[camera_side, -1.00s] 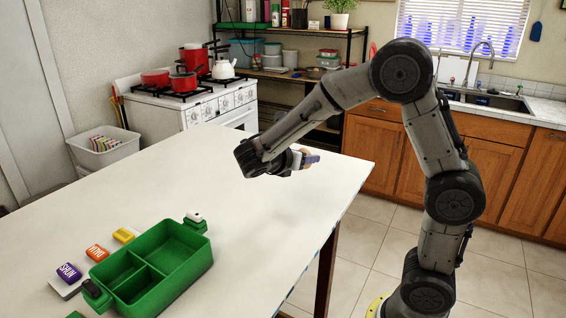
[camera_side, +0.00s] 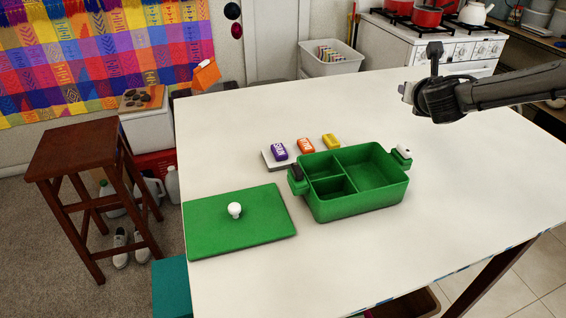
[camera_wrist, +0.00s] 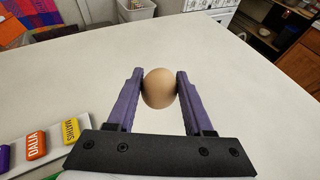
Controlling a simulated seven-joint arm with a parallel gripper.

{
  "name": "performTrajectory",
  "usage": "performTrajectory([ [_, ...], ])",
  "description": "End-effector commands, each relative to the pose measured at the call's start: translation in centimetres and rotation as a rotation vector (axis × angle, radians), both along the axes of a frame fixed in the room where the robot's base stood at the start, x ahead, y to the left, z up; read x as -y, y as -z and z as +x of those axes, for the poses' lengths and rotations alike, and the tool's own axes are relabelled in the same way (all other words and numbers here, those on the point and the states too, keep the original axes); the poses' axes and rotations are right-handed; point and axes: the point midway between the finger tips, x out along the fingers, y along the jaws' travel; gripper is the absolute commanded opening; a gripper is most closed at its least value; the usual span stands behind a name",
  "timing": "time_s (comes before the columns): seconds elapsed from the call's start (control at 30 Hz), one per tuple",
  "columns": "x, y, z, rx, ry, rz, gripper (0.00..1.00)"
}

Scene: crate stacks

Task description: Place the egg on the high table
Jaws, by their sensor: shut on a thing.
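My gripper (camera_wrist: 159,90) has purple fingers and is shut on a brown egg (camera_wrist: 159,88) in the wrist view. The egg is held between the fingertips, above the white tabletop. In the side view my gripper (camera_side: 406,93) is at the upper right, over the back right part of the large white table (camera_side: 270,120), pointing left. The egg cannot be made out clearly there. A tall dark wooden stool-like table (camera_side: 75,147) stands on the floor at the left, its top bare. Which table counts as the high one is not marked.
A green divided box (camera_side: 355,205) stands on the white table, with a green lid (camera_side: 240,222) left of it. Purple, orange and yellow blocks lie behind the box. A low stand with a wooden board (camera_side: 142,98) is by the wall. The table's back middle is clear.

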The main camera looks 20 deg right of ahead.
Motion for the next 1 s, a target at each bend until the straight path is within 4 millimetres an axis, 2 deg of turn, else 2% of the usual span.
performTrajectory([
  [0.03,-2.6,-0.2,0.9,0.002,-0.081,-0.001,0.0],
  [0.13,-7.4,-0.3,2.0,0.001,-0.23,0.0,0.0],
  [0.27,-13.8,-0.3,2.6,0.001,-0.417,0.0,0.0],
  [0.4,-20.8,0.0,2.2,-0.001,-0.605,0.0,0.0],
  [0.6,-29.3,0.6,0.1,-0.002,-0.813,-0.001,0.0],
  [0.7,-32.2,1.0,-1.1,-0.001,-0.867,0.0,0.0],
  [0.8,-33.9,1.5,-2.1,-0.001,-0.896,0.0,0.0],
  [0.9,-34.8,1.7,-2.6,0.0,-0.912,0.0,0.0],
  [1.0,-35.5,2.1,-2.1,-0.001,-0.915,0.001,0.0],
])
